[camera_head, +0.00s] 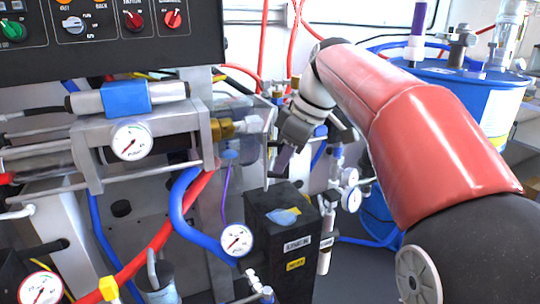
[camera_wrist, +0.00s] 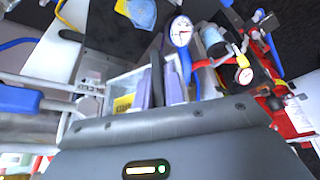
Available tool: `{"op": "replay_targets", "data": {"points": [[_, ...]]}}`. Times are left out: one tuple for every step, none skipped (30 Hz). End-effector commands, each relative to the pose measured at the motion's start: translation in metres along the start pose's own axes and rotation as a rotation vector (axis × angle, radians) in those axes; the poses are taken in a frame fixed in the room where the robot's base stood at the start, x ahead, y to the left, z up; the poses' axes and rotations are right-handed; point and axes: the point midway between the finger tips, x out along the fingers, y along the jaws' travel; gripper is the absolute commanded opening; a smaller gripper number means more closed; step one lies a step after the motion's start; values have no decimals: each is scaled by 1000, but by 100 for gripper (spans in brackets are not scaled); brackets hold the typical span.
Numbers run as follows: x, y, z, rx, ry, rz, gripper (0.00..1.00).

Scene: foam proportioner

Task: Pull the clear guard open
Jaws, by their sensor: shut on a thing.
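The clear guard (camera_head: 252,138) is a see-through box-like cover around the brass fitting, right of the upper gauge in the head view. My gripper (camera_head: 283,160) reaches down from the upper right to the guard's right side. In the wrist view, the purple-grey fingers of my gripper (camera_wrist: 160,90) are close together with a dark narrow bar between them, which looks like part of the guard. Pale clear panelling shows beside the fingers there. The exact contact is small and partly hidden by the fingers in the head view.
A black box (camera_head: 285,235) with labels stands below my gripper. A blue hose (camera_head: 185,215) and a dial gauge (camera_head: 236,241) lie to its left. A blue drum (camera_head: 455,100) stands behind my arm. A control panel (camera_head: 110,40) overhangs at upper left.

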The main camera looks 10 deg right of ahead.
Motion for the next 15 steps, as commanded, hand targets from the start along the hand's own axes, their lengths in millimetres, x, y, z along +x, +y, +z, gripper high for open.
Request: {"op": "replay_targets", "data": {"points": [[-3,2,4,6,-3,1,0],[-3,3,6,6,-3,1,0],[-4,4,8,7,-4,1,0],[-4,5,9,7,-4,1,0],[-5,6,10,7,-4,1,0],[-5,7,11,7,-4,1,0],[-6,8,12,7,-4,1,0],[-6,8,13,7,-4,1,0],[-6,9,14,7,-5,1,0],[-6,9,14,7,-5,1,0],[-6,10,15,7,-5,1,0],[-6,10,15,7,-5,1,0],[-6,10,16,7,-5,1,0],[-6,10,16,7,-5,1,0],[-6,10,16,7,-5,1,0]]}}
